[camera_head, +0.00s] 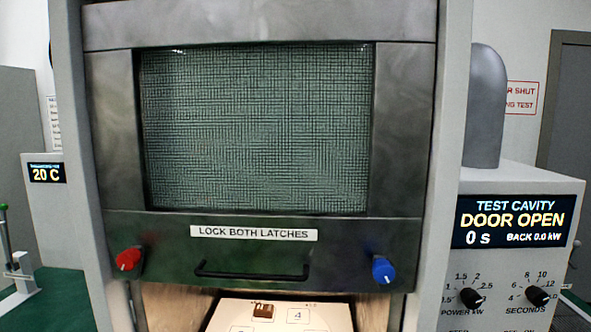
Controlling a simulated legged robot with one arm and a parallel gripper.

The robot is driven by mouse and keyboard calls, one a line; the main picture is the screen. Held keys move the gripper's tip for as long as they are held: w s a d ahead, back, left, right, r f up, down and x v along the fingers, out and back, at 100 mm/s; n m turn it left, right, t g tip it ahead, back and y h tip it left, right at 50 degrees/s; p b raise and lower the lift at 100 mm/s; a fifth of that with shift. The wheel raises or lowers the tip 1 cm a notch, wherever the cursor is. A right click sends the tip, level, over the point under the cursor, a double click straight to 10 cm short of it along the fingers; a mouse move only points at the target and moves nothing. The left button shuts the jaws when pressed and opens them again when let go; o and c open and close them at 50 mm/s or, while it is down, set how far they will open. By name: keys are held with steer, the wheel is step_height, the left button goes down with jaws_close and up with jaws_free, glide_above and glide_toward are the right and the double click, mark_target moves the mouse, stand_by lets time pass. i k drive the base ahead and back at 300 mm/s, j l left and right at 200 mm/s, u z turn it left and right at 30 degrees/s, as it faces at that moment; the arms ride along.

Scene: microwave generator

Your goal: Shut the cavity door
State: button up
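The cavity door (403,140) fills the middle of the view, a grey metal frame around a dark mesh window (255,130). A label (254,233) on its lower part reads "LOCK BOTH LATCHES". A black bar handle (252,274) runs along the lower edge. A red latch knob (128,259) is at lower left and a blue latch knob (383,270) at lower right. Below the door's bottom edge the cavity opening (175,300) shows. The display (513,222) reads "TEST CAVITY DOOR OPEN". My gripper is not in view.
Inside the opening lies a pale numbered plate (285,318) with a small brown block (263,310). Pale posts (452,130) flank the door. A control box with a power knob (471,299) and a seconds knob (538,296) stands right. A green-handled clamp (18,270) is at far left.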

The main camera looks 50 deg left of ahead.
mark_target(320, 252)
steer(key=u, duration=2.3)
